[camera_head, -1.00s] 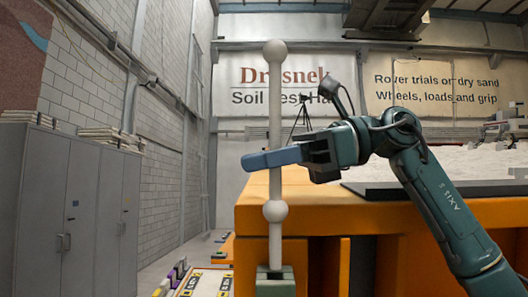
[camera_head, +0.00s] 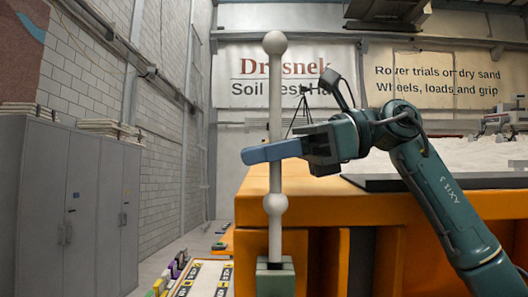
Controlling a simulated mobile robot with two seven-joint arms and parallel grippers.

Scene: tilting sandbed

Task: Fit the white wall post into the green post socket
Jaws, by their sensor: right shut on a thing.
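The white wall post (camera_head: 275,100) stands upright in the head view, with a ball at its top and another lower down. My right gripper (camera_head: 275,151) is shut on the post between the two balls; its blue finger crosses the shaft. The green post socket (camera_head: 275,279) is a small block at the bottom of the picture, straight under the post. The post's lower end meets the top of the socket in the picture. I cannot tell how deep it sits inside. The left gripper is out of view.
An orange sandbed frame (camera_head: 330,207) with a dark edge plate and pale sand fills the right side. Grey cabinets (camera_head: 75,215) stand at the left. A low board with coloured items (camera_head: 198,279) lies on the floor left of the socket.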

